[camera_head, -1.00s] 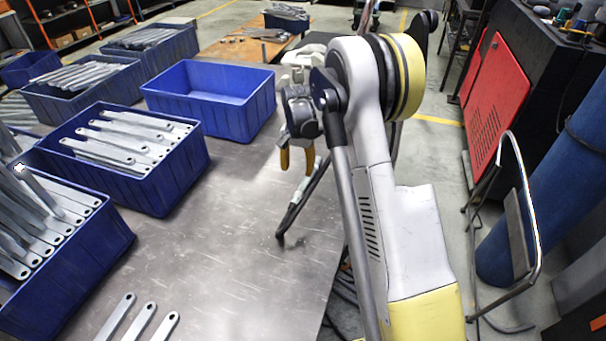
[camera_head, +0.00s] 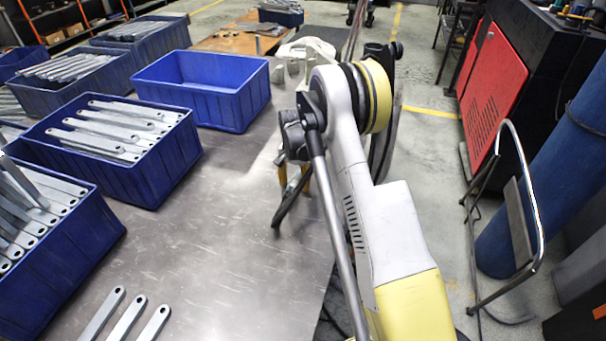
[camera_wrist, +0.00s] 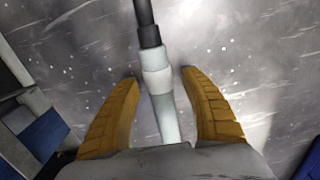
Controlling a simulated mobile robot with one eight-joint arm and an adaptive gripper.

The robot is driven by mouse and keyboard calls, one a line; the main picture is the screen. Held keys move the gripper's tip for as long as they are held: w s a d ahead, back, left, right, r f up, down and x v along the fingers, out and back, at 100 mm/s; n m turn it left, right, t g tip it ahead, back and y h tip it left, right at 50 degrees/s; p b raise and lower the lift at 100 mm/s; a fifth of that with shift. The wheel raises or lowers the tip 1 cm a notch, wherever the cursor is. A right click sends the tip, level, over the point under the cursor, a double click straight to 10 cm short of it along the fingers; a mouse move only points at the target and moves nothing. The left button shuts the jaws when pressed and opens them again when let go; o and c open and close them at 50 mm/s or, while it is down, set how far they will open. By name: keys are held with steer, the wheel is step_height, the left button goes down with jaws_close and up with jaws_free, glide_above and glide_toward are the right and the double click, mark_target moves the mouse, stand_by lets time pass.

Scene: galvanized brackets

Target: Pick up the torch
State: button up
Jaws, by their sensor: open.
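The torch shows in the wrist view as a pale tube with grey and black sections (camera_wrist: 157,82), running lengthwise between my two orange fingers. My gripper (camera_wrist: 160,78) is open, with one finger on each side of the torch and visible gaps to it. In the head view my gripper (camera_head: 294,180) points down close above the metal table, near its right edge. A dark slanted bar (camera_head: 287,203) beside the fingers appears to be part of the torch. My arm hides much of it there.
Blue bins of galvanized brackets (camera_head: 120,130) stand to the left, with an empty blue bin (camera_head: 205,110) behind. Several loose brackets (camera_head: 128,318) lie at the front. The middle of the metal table (camera_head: 215,230) is clear. A metal frame stand (camera_head: 525,190) is on the right.

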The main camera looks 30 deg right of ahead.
steer(key=shift+f, duration=0.1)
jaws_close()
stand_by(0.3)
